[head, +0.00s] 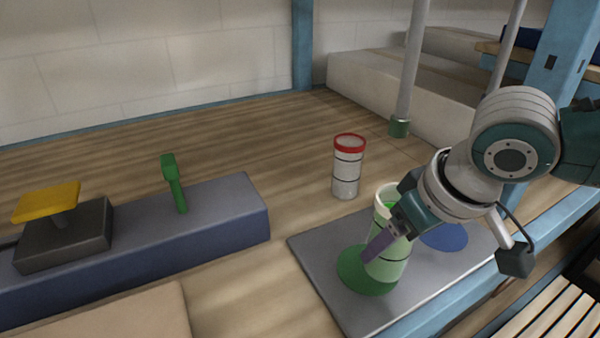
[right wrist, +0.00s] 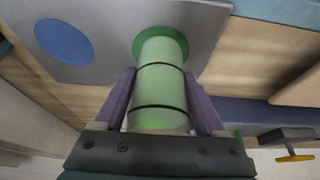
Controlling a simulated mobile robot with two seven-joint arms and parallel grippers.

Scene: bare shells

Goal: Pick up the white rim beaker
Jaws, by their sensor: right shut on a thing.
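The white rim beaker (head: 383,264) is a pale green, see-through cylinder with dark bands and a white rim. It stands upright at the green disc (head: 352,275) on the grey mat (head: 325,260); I cannot tell whether its base touches the disc. My right gripper (head: 378,245) is shut on its side. In the right wrist view the beaker (right wrist: 160,85) sits between the two purple fingers of the gripper (right wrist: 160,90). My left gripper is not in view.
A red-rimmed beaker (head: 346,175) stands behind the mat. A blue disc (head: 445,237) lies on the mat's right part. At left are a blue-grey block (head: 225,215) with a green handle (head: 175,185) and a yellow-topped dark box (head: 65,240). A grey pole (head: 412,70) hangs above.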

